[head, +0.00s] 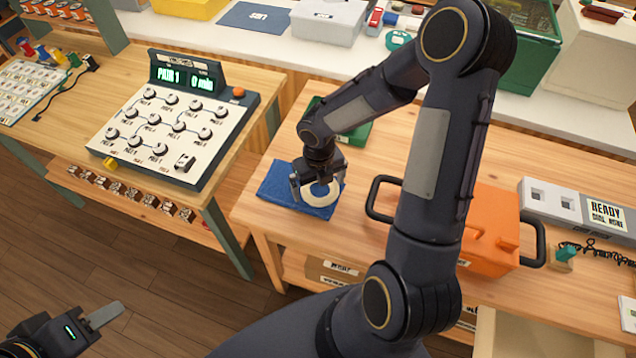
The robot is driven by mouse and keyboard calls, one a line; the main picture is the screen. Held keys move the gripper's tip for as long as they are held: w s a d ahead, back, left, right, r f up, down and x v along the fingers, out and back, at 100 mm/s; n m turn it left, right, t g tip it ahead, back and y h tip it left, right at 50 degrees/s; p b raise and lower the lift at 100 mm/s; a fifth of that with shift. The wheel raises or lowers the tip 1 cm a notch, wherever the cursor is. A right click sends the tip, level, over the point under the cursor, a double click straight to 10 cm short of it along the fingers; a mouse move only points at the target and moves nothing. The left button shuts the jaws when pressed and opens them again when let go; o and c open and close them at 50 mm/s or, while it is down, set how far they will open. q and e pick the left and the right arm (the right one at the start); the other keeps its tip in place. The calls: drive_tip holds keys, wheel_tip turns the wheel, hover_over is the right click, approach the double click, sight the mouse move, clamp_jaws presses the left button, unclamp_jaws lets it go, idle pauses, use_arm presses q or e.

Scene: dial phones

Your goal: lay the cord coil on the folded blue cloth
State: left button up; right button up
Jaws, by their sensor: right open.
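The cord coil (318,203) is a cream ring lying flat on the folded blue cloth (275,187), towards the cloth's right side. The cloth lies at the left end of the wooden workbench. My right gripper (318,194) points down right at the coil, its fingers open on either side of it. Whether the fingers touch the coil is hard to tell. My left gripper (103,316) is at the bottom left over the floor, away from the bench. Only part of its fingers shows, so its opening is unclear.
A green box (352,138) stands just behind the cloth. An orange case (490,225) with black handles is to the right, partly behind my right arm. A switch panel (170,125) stands on the left table, with a gap between the tables.

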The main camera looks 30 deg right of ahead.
wheel_tip(320, 180, up, 12)
wheel_tip(320, 180, up, 5)
drive_tip(key=m+t, duration=0.1)
drive_tip(key=m, duration=0.7)
hover_over(327, 197)
drive_tip(key=s+a+r+m+t+y, duration=0.2)
drive_tip(key=s+m, duration=0.4)
drive_tip(key=m, duration=0.8)
drive_tip(key=s+a+r+m+t+y, duration=0.1)
drive_tip(key=s+m, duration=0.6)
drive_tip(key=m, duration=0.7)
drive_tip(key=shift+a+r+m+t+y+p, duration=0.35)
drive_tip(key=shift+a+r+m+t+y, duration=0.05)
drive_tip(key=shift+a+r+t, duration=0.45)
